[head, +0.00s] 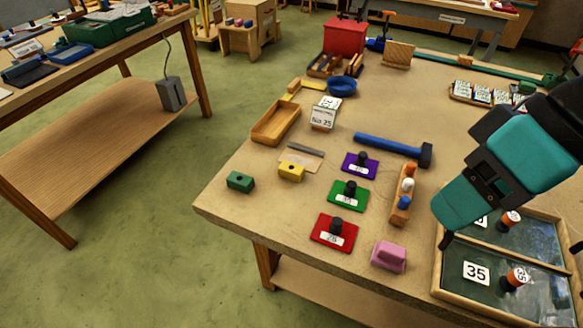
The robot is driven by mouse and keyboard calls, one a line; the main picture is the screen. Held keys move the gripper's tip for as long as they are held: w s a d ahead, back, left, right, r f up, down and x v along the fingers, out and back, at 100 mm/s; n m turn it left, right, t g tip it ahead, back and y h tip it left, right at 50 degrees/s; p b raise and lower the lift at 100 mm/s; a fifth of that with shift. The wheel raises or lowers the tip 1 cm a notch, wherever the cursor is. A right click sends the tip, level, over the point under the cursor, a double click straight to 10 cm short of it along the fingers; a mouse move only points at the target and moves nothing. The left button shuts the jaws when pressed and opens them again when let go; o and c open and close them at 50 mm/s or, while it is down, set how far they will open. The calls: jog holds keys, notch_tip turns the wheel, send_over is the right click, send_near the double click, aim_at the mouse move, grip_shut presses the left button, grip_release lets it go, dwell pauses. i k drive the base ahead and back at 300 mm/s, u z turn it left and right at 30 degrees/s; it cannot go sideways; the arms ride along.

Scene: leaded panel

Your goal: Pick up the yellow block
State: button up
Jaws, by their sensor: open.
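The yellow block (291,172) is small, with a dark spot on its top. It sits near the left edge of the tan worktable (225,212), at the near end of a flat tan piece with a dark strip (304,154). A similar green block (240,182) stands to its left, apart from it. My gripper (511,243) is at the right, over the framed dark tray, far to the right of the yellow block. It is open, and I see nothing held in it. My teal arm hides part of the tray.
Purple (361,165), green (348,195) and red (334,232) plates with black knobs stand right of the yellow block. A blue hammer (390,145), a wooden rack with pegs (403,195) and a pink block (388,255) lie between it and my gripper. A wooden tray (258,132) is behind it.

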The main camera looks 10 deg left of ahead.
aim_at(288, 170)
jog(key=u, duration=0.45)
jog(key=k, duration=1.05)
jog(key=u, duration=1.3)
jog(key=i, duration=1)
jog(key=z, duration=0.75)
jog(key=i, duration=0.65)
jog(key=z, duration=0.45)
